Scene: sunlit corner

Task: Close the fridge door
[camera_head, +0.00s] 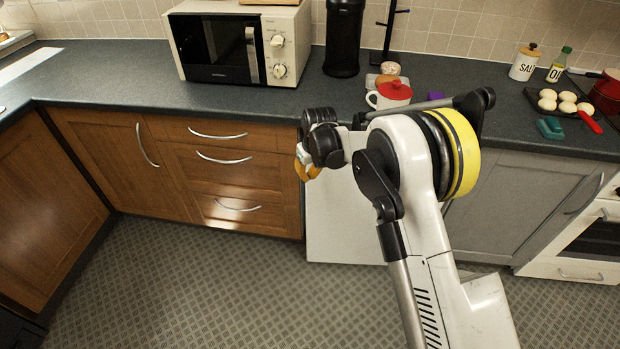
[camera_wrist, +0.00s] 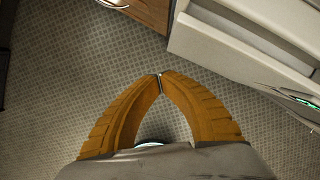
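The fridge's white front (camera_head: 345,215) shows under the counter in the head view, right of the wooden drawers. Its lower edge sits nearer to me than the drawers' base. My arm hides its right part, so I cannot tell how far the door stands open. In the wrist view, pale fridge panels (camera_wrist: 235,45) fill the upper right, with a ledge and a greenish lit part at the right edge. My gripper (camera_head: 305,172) is beside the upper left edge of the white front. In the wrist view its orange fingers (camera_wrist: 159,77) meet at the tips, with nothing between them.
Wooden drawers (camera_head: 225,170) with curved handles stand left of the fridge. A grey cabinet (camera_head: 520,195) and a white oven (camera_head: 590,245) are on the right. The counter (camera_head: 120,85) holds a microwave (camera_head: 240,45) and a red-lidded mug (camera_head: 390,95). The patterned floor (camera_head: 200,285) is clear on the left.

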